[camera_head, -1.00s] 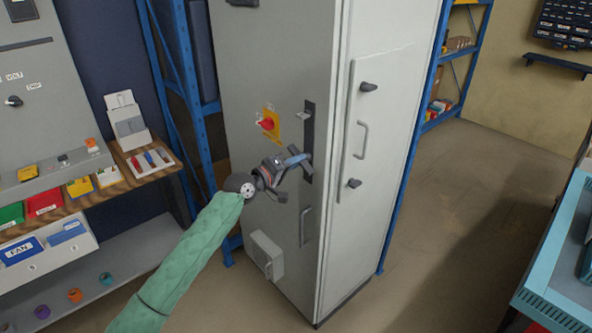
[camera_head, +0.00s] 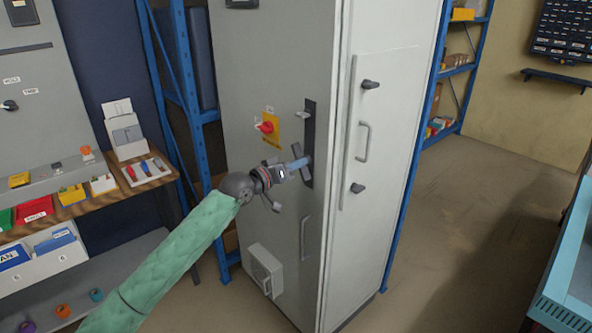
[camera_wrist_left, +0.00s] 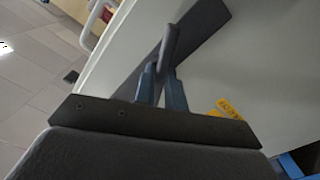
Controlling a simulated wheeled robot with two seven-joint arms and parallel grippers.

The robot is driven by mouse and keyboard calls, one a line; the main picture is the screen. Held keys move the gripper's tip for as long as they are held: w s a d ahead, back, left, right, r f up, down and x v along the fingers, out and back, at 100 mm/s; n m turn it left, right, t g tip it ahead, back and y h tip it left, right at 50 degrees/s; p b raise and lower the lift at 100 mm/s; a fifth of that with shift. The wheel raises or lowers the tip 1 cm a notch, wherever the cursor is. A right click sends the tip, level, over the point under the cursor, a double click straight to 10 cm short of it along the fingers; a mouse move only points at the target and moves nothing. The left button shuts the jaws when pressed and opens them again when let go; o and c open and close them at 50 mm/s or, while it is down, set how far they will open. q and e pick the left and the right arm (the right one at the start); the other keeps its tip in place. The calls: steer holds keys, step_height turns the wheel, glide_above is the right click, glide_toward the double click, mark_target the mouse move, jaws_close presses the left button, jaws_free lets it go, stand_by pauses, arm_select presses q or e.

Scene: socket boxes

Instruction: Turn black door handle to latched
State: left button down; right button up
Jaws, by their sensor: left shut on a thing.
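The black door handle sits on a dark vertical plate (camera_head: 309,118) on the front of the tall grey cabinet. In the head view my left gripper (camera_head: 303,162) reaches the lower part of this plate and mostly hides the handle. In the left wrist view the black handle (camera_wrist_left: 170,42) stands between the two blue-grey fingers of my left gripper (camera_wrist_left: 164,78), which is shut on it. The dark plate (camera_wrist_left: 202,24) runs diagonally behind it. I cannot tell the handle's exact angle. My right gripper is not in view.
A red rotary switch (camera_head: 267,126) on a yellow plate is above and left of my gripper. A pull handle (camera_head: 304,238) and a vent box (camera_head: 264,268) are below. Blue shelving (camera_head: 190,90) and a wooden shelf with bins (camera_head: 90,195) stand left.

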arm_select(q)
steer(key=shift+m+b, duration=2.1)
steer(key=shift+m, duration=0.9)
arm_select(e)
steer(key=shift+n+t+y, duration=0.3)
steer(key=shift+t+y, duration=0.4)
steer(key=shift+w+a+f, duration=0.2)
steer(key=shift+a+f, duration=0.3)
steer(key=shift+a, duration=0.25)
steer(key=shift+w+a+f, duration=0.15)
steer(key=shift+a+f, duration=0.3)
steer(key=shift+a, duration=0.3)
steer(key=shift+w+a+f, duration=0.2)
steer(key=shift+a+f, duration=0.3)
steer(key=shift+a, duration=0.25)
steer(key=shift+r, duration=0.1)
arm_select(q)
steer(key=c, duration=1.5)
jaws_free()
steer(key=shift+o, duration=0.2)
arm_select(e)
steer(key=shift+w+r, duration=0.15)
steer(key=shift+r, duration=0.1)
